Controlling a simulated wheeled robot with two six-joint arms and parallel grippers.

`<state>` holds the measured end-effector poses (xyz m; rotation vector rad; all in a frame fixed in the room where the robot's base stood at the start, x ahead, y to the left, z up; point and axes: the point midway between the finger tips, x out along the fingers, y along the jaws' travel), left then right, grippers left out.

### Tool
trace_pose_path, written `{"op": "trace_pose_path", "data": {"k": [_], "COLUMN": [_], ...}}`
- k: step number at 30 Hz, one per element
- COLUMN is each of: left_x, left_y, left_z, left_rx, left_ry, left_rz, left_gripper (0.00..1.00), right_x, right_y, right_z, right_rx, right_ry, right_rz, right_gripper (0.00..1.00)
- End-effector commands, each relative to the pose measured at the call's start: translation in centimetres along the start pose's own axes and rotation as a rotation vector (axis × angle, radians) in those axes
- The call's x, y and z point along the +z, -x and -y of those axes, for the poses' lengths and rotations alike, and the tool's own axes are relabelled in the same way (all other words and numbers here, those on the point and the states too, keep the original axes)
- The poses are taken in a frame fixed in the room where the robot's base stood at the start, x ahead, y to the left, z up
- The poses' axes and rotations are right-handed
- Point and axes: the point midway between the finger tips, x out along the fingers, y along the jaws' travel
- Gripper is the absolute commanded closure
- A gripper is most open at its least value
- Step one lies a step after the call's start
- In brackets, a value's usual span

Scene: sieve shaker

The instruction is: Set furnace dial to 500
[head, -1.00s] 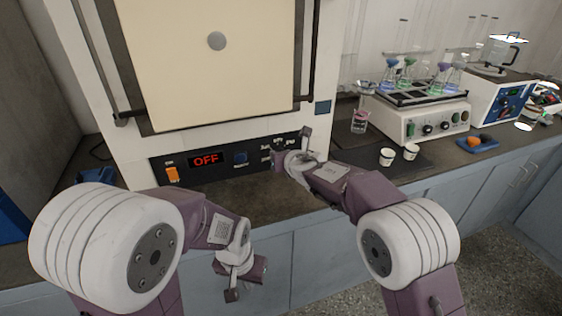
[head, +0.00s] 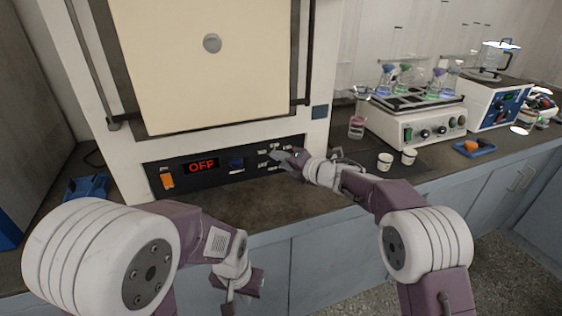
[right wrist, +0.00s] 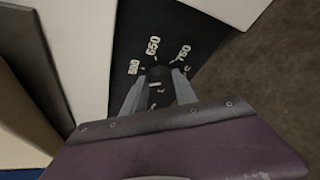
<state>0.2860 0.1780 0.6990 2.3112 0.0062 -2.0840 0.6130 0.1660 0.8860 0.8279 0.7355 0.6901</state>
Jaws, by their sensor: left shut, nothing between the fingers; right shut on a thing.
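The furnace (head: 225,130) has a black control panel (head: 205,181) with a red display (head: 201,166) reading OFF. The dial (right wrist: 159,82) shows in the right wrist view as a dark knob, ringed by pale numbers that look like 500, 650 and 760. My right gripper (head: 283,156) is at the right part of the panel. In the right wrist view its fingers (right wrist: 157,92) are shut on the dial, one on each side. The dial's exact setting is unclear. My left gripper (head: 228,303) is shut and empty, low in front of the cabinets.
An orange switch (head: 167,181) is at the panel's left. A blue tray (head: 474,149) lies farther right. The counter strip before the furnace is clear.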

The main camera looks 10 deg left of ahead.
Motion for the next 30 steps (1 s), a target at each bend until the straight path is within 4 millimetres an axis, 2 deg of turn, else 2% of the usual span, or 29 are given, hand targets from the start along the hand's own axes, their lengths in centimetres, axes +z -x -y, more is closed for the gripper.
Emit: {"op": "trace_pose_path", "data": {"k": [6, 15, 30], "left_x": [0.03, 0.07, 0.08], "left_y": [-0.3, -0.65, -0.8], "left_z": [0.01, 0.01, 0.01], "left_rx": [0.0, 0.0, 0.0], "left_ry": [0.0, 0.0, 0.0], "left_rz": [0.0, 0.0, 0.0], "left_gripper": [1.0, 1.0, 1.0], "right_x": [0.04, -0.02, -0.07], "right_y": [-0.02, -0.05, -0.07], "right_z": [0.39, 0.55, 0.58], "right_rx": [0.075, 0.15, 0.185], "right_ry": [-0.16, -0.312, -0.385], "right_rz": [-0.012, -0.025, -0.033], "right_gripper": [1.0, 1.0, 1.0]}}
